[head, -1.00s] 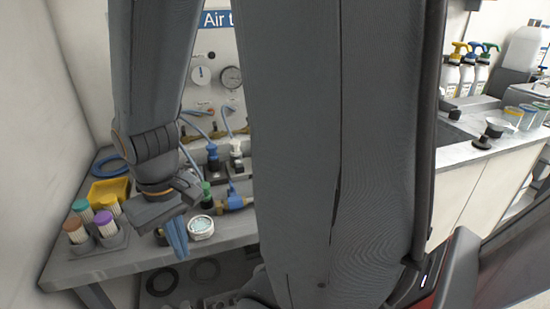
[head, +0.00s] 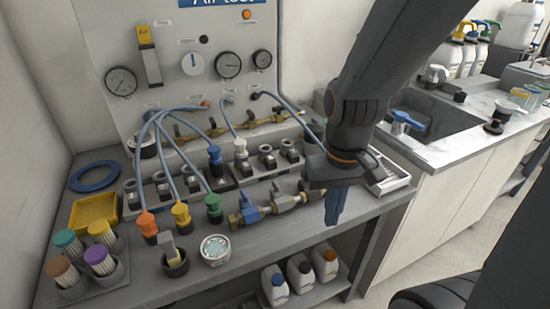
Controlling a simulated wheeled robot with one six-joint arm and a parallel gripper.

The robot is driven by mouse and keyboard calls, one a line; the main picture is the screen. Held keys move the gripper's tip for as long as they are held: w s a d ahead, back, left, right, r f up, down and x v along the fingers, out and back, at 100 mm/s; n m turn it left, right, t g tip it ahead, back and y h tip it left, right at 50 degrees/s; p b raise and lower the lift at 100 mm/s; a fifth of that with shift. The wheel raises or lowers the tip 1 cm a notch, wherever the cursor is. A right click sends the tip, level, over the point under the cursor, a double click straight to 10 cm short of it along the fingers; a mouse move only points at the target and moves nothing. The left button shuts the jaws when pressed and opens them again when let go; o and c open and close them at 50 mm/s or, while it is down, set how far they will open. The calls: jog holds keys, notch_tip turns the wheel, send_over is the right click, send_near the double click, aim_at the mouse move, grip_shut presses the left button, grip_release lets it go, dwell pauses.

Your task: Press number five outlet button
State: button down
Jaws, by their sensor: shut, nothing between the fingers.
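A row of grey outlet blocks (head: 188,178) runs along the test bench below the gauge panel. Blue (head: 215,155) and white (head: 240,150) plugs stand in two of them, and several outlets to the right (head: 266,157) have nothing plugged in. Numbers on the outlets are too small to read, so I cannot tell which is number five. My gripper (head: 334,222) points down over the bench's right front part, right of the brass valve fitting, apart from the outlets. Its fingers are shut and empty. My arm hides part of the row's right end.
A sink counter (head: 460,150) stands at right.

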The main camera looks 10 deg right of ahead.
jog(key=shift+d, duration=0.1)
jog(key=w+a+r+n+t+p, duration=0.1)
jog(key=w+n+p, duration=0.1)
jog(key=w, duration=0.2)
jog(key=w+a+r+n+t+p, duration=0.1)
jog(key=w+r+n+p, duration=0.1)
jog(key=w, duration=0.2)
jog(key=w+a+r+n+t+p, duration=0.1)
jog(key=w+r+n+t+p, duration=0.1)
jog(key=w, duration=0.2)
jog(key=shift+a+p, duration=0.1)
jog(key=shift+p, duration=0.3)
jog(key=w+a+r+n+t+y+p, duration=0.1)
jog(key=w+a+r+n+t+p, duration=0.1)
jog(key=w+a+r+n+p, duration=0.3)
jog(key=r+n+t+y+p, duration=0.1)
jog(key=n+t+y, duration=0.1)
jog(key=n+y, duration=0.15)
send_over(246, 166)
jog(key=shift+s+d+r, duration=0.2)
jog(key=shift+d, duration=0.15)
notch_tip(246, 166, down, 9)
jog(key=b, duration=0.7)
jog(key=shift+b, duration=0.35)
